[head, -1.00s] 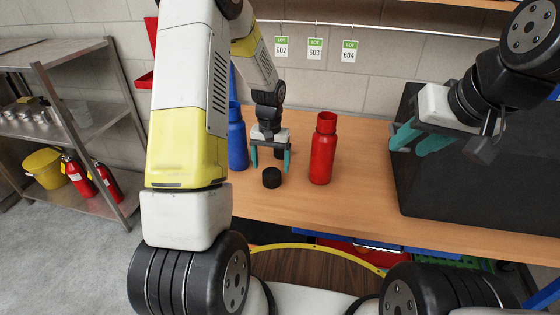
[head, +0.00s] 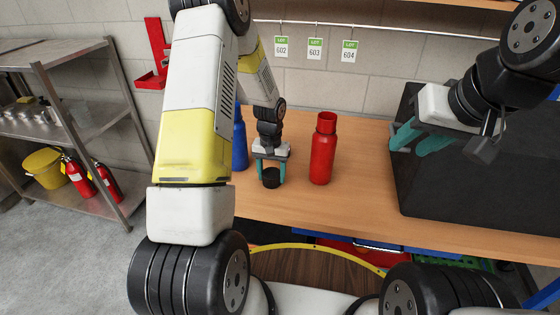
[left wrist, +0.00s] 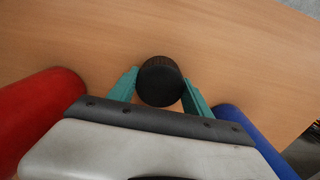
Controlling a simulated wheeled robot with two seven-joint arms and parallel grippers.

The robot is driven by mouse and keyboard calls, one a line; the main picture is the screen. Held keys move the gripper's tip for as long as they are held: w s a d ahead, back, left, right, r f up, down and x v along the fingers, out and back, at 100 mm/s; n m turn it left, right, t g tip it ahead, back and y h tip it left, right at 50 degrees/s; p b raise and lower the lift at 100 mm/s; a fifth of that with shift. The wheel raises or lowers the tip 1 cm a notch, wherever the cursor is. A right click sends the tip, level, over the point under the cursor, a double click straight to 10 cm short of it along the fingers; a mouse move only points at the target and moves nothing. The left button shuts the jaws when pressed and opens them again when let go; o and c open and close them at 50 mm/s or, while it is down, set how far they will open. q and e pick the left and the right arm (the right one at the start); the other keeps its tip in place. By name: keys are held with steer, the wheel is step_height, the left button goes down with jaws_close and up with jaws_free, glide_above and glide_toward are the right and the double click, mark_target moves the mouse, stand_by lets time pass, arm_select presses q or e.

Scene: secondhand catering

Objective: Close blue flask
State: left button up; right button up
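My right gripper (head: 418,140) is open and empty at the right, by a dark box.
The large dark box (head: 470,190) takes up the table's right side. The wooden table (head: 350,205) is clear in front of the flasks.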

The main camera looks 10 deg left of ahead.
mark_target(271, 174)
arm_select(q)
steer(key=c, duration=0.7)
steer(key=shift+c, duration=0.2)
steer(key=shift+r, duration=0.45)
steer(key=r, duration=0.3)
steer(key=shift+s, duration=0.2)
steer(key=s+d+r, duration=0.1)
steer(key=s, duration=1.4)
steer(key=shift+s+d, duration=0.2)
steer(key=shift+s, duration=0.05)
steer(key=shift+w+r, duration=0.1)
